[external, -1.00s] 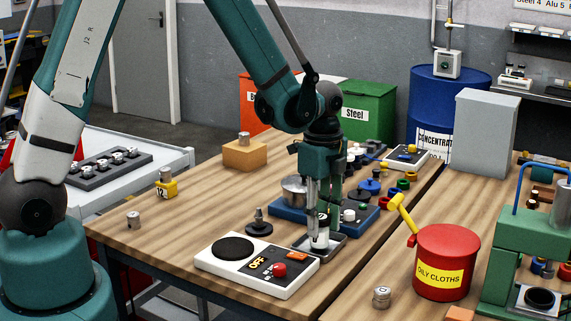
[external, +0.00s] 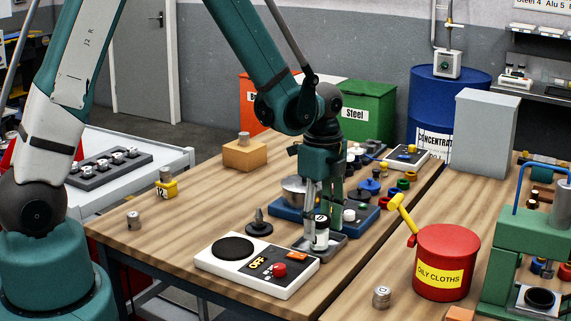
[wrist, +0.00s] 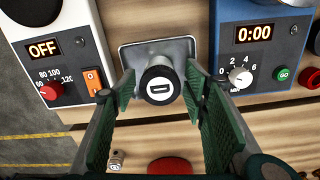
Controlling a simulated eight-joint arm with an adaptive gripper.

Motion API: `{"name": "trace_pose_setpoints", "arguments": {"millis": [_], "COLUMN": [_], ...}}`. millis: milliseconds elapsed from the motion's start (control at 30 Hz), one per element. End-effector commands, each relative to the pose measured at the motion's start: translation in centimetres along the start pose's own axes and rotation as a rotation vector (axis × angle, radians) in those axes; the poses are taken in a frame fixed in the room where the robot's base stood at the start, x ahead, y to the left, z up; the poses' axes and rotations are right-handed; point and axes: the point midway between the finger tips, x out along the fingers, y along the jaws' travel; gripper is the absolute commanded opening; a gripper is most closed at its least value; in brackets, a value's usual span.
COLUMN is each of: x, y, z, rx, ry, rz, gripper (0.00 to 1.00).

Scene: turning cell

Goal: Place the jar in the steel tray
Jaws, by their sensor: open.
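In the wrist view the jar (wrist: 160,84) shows from above, inside the outline of the tray (wrist: 128,56). My gripper (external: 322,238) is low over the tray around the jar. In the wrist view my gripper (wrist: 160,92) is open, with a green finger pad on each side of the jar and a gap between each pad and the lid.
A white hotplate (external: 257,265) showing OFF stands left of the tray. A blue timer unit (external: 290,214) with a steel pot stands behind it. A red oily-cloths bin (external: 446,265) stands to the right. The front left of the bench is fairly clear.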

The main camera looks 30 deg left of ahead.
Motion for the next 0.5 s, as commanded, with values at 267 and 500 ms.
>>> {"name": "trace_pose_setpoints", "arguments": {"millis": [267,500], "x": [-0.8,-3.0], "y": [0.0,0.0], "z": [0.0,0.0], "rx": [0.0,0.0], "ry": [0.0,0.0], "rz": [0.0,0.0], "gripper": [0.44,0.44]}}
